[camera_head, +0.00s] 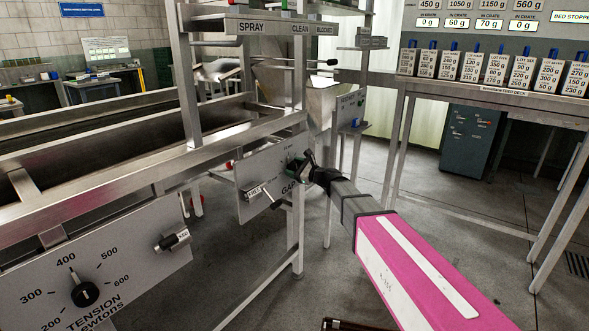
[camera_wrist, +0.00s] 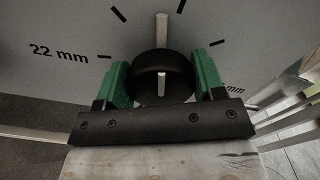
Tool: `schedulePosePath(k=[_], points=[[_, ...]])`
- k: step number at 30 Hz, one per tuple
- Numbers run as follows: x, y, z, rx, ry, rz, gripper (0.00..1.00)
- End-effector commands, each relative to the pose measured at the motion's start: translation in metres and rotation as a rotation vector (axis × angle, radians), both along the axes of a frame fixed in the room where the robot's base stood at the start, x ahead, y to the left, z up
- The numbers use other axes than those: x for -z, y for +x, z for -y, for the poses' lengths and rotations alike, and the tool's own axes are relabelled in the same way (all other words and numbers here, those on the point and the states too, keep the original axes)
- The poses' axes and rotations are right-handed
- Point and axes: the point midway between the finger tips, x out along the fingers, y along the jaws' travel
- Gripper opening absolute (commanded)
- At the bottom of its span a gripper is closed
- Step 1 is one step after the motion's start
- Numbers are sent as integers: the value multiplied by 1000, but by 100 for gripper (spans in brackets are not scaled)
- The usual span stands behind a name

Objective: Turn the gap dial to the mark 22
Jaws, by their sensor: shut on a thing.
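The gap dial is a black round knob (camera_wrist: 150,66) with a pale pointer bar on a grey panel, in the wrist view. The pointer points up in that view, between two tick marks near the top edge. The label "22 mm" (camera_wrist: 55,53) is at the left, beside a tick, well away from the pointer. My gripper (camera_wrist: 162,82) is shut on the knob, with a green finger on each side. In the head view my gripper (camera_head: 302,163) is at the gap panel (camera_head: 258,186) and hides most of the dial.
A lever (camera_head: 262,192) sticks out of the gap panel, left of my gripper. The tension panel (camera_head: 125,262) with its own black dial is at the front left. A metal frame leg (camera_head: 297,232) stands below the gap panel. Open floor lies to the right.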

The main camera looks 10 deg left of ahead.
Motion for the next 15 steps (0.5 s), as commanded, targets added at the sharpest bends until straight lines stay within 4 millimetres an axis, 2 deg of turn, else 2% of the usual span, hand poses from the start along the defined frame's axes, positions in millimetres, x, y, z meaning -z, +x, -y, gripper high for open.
schedulePosePath(k=[15], points=[[2, -2, -1, -2, -188, 452, 39]])
